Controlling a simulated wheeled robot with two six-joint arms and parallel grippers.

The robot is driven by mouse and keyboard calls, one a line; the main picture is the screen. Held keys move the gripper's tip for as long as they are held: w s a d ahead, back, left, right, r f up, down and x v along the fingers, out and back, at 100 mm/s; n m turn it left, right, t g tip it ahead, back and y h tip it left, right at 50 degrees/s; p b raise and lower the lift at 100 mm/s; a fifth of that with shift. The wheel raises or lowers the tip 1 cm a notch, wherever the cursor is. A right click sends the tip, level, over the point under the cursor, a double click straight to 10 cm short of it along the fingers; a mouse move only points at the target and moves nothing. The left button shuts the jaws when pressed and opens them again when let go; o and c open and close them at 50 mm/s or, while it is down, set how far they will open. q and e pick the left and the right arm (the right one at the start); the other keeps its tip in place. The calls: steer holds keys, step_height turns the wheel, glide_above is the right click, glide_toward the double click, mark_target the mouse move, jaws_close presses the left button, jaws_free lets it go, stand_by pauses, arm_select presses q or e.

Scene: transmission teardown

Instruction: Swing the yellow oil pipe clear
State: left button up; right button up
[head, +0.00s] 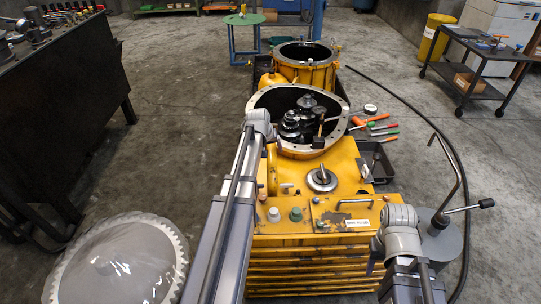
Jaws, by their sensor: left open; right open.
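A yellow upright curved pipe (271,170), which looks like the oil pipe, stands at the left edge of the yellow gearbox housing (340,178), close beside my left arm. My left arm reaches forward along the housing's left side, its grey joint near the rim of the open bell-shaped housing (343,133). My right arm is folded low at the housing's front right corner. I make out no fingertips of either gripper. No contact between an arm and the pipe can be made out. The pipe's lower end and my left arm's far side are hidden.
Gears (290,125) stand inside the open housing. Hand tools (380,127) lie to its right. A grey cylinder with a bent rod (440,240) stands front right. A large toothed disc (118,262) lies front left. A dark bench (62,100) is at left.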

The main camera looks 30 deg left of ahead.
arm_select(q)
jaws_close()
stand_by(0.7)
stand_by(0.8)
